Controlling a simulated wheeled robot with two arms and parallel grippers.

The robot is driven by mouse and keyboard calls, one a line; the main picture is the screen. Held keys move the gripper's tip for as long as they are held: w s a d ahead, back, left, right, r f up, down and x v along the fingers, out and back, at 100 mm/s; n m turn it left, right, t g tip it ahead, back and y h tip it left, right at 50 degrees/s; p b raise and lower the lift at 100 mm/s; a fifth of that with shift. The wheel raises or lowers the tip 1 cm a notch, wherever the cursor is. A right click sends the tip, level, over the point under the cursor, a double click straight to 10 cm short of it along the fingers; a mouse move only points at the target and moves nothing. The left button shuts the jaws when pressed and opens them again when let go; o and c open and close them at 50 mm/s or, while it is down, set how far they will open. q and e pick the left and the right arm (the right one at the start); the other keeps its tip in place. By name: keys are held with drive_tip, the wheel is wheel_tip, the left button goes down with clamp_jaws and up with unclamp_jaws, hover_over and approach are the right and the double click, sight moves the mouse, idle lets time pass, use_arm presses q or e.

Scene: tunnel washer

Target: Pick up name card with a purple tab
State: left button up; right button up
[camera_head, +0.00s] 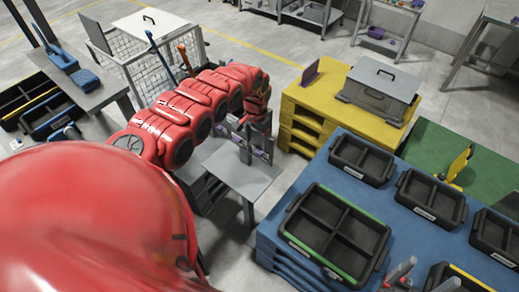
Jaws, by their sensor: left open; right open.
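A purple upright card-like piece (311,72) stands on the yellow stacked platform (294,92), right of and beyond my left gripper. Small purple patches (262,154) also show beside my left gripper, above a small grey table (226,166). I cannot tell whether they belong to a card with a purple tab or to the gripper. My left gripper (248,146) points down over the grey table and is open. Its fingers partly hide what is there. My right gripper (424,281) is open at the bottom edge, partly cut off, near the blue platform's front.
A blue platform (301,190) holds several black divided trays, one with a green rim (372,222). A yellow card-like piece (459,163) stands on the green platform (420,140). A grey lidded box (377,90) sits on the yellow platform. A wire cart (150,75) stands behind my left arm.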

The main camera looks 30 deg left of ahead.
sight(258, 152)
use_arm(q)
drive_tip(key=f+b, duration=0.1)
drive_tip(key=f, duration=0.1)
drive_tip(key=f+b, duration=0.4)
drive_tip(key=shift+d, duration=0.35)
drive_tip(key=shift+w+r, duration=0.1)
drive_tip(key=shift+r, duration=0.1)
drive_tip(key=shift+c, duration=0.4)
clamp_jaws()
